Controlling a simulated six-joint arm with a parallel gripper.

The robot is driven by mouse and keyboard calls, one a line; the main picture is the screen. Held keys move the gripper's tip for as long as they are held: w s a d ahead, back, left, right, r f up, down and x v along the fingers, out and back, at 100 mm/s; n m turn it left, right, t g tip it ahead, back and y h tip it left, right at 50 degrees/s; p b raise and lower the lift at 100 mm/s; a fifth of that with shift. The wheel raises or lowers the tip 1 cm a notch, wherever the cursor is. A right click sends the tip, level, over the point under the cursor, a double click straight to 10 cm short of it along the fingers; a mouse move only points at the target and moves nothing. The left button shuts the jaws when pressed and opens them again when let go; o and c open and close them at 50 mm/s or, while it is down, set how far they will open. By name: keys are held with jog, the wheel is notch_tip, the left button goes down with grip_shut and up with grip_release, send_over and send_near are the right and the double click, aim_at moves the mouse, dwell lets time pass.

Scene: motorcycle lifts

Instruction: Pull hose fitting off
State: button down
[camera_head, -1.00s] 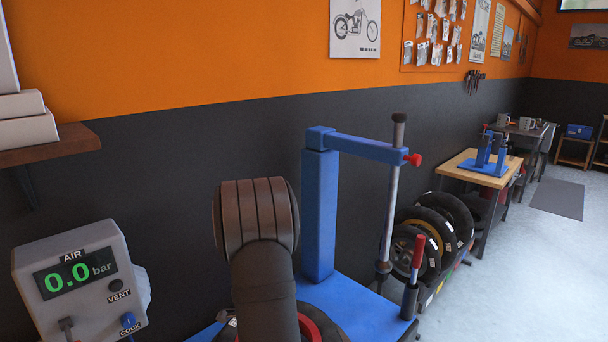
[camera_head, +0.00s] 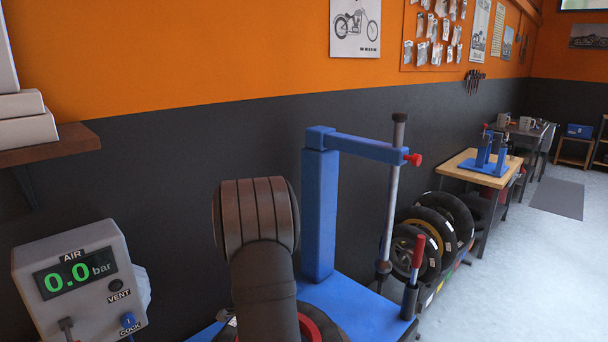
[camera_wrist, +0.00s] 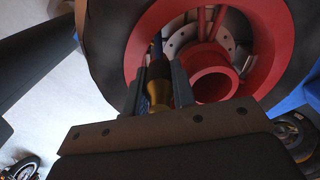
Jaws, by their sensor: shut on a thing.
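In the wrist view my gripper (camera_wrist: 158,92) is shut on the hose fitting (camera_wrist: 158,94), a small piece with a dark upper part and a brass-coloured lower part. The fitting sits between the two fingers, in front of the red wheel rim (camera_wrist: 145,50). A thin blue piece shows just above the fitting. I cannot tell whether the fitting still touches a valve. In the head view my own arm hides the gripper and the fitting.
The air box (camera_head: 75,275) at the left reads 0.0 bar. A blue tyre machine (camera_head: 320,215) stands behind my arm, with a red-handled lever (camera_head: 418,252) at its right. Several tyres (camera_head: 440,225) stand by the wall.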

jog(key=shift+r, duration=2.9)
